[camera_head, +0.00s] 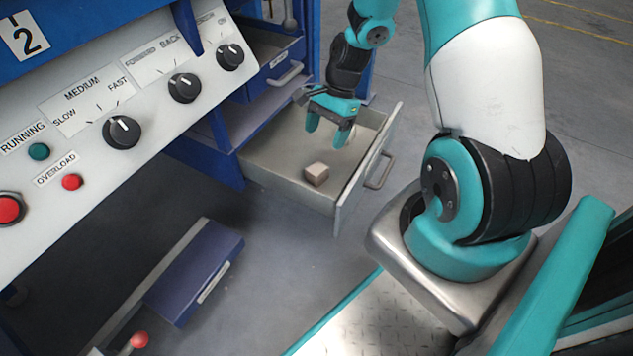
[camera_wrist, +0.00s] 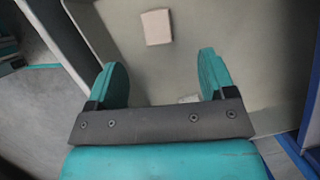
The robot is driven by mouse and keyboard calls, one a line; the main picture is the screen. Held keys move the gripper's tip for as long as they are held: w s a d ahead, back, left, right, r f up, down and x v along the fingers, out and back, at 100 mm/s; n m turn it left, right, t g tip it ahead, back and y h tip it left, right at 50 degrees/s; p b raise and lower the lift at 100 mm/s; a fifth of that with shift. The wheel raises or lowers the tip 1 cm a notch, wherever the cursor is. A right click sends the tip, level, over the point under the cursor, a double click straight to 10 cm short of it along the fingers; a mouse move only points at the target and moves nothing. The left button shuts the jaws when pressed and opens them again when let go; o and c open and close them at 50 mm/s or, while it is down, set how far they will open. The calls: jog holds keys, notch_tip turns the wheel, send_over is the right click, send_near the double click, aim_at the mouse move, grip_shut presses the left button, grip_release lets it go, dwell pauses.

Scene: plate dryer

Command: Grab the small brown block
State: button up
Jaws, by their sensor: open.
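The small brown block (camera_head: 316,173) lies on the floor of the open drawer (camera_head: 270,168), close to its front panel. My gripper (camera_head: 327,128) is over the drawer, above and behind the block in the head view. In the wrist view the block (camera_wrist: 156,27) shows as a pale square beyond the fingertips, roughly centred between them. My gripper (camera_wrist: 162,80) is open and empty there, with its two teal fingers apart and not touching the block.
The drawer's front panel (camera_head: 367,165) and its handle (camera_head: 381,170) stand out from the blue cabinet. A control panel with knobs (camera_head: 122,132) and buttons is at the left. A second, blue drawer (camera_head: 195,270) is low at the left. Grey floor lies between.

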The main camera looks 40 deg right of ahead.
aim_at(318, 168)
jog(key=b+x, duration=0.2)
jog(key=x, duration=0.3)
jog(key=shift+a+f, duration=0.15)
jog(key=shift+f, duration=0.25)
jog(key=b+x, duration=0.5)
jog(key=shift+s+d+f, duration=0.2)
jog(key=shift+s+d, duration=0.05)
jog(key=shift+d, duration=0.05)
jog(key=shift+r, duration=0.1)
jog(key=c, duration=1.1)
jog(key=shift+r, duration=0.1)
